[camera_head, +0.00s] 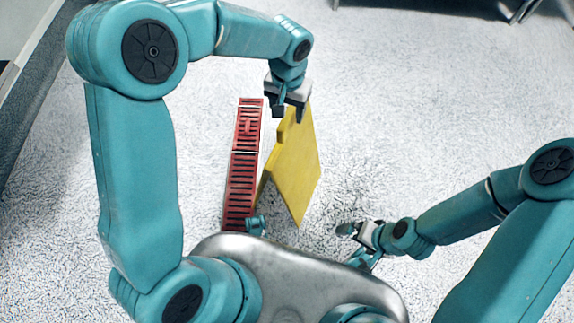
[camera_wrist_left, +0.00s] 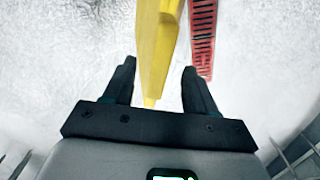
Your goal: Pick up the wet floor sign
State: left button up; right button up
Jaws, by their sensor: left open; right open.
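The yellow wet floor sign (camera_head: 295,170) stands upright on the floor in the middle of the head view, just right of a red slatted strip. My left gripper (camera_head: 288,108) is open at the sign's upper end. In the left wrist view the sign (camera_wrist_left: 157,45) appears as a narrow yellow edge reaching down between the two open fingers of my left gripper (camera_wrist_left: 158,85). Whether either finger touches it cannot be told. My right gripper (camera_head: 352,243) is open and empty, low and to the right of the sign, apart from it.
The red slatted strip (camera_head: 243,165) lies close to the left of the sign and shows right of it in the left wrist view (camera_wrist_left: 202,35). Dark furniture legs (camera_head: 522,10) stand at the top right. The pale floor (camera_head: 430,120) right of the sign is clear.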

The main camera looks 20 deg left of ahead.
pick_arm(q)
notch_tip(320, 180, down, 6)
jog(key=b, duration=0.2)
jog(key=shift+s+f+b, duration=0.1)
jog(key=shift+f+b, duration=0.05)
jog(key=shift+b, duration=0.25)
jog(key=shift+c, duration=0.4)
grip_shut()
dwell(0.7)
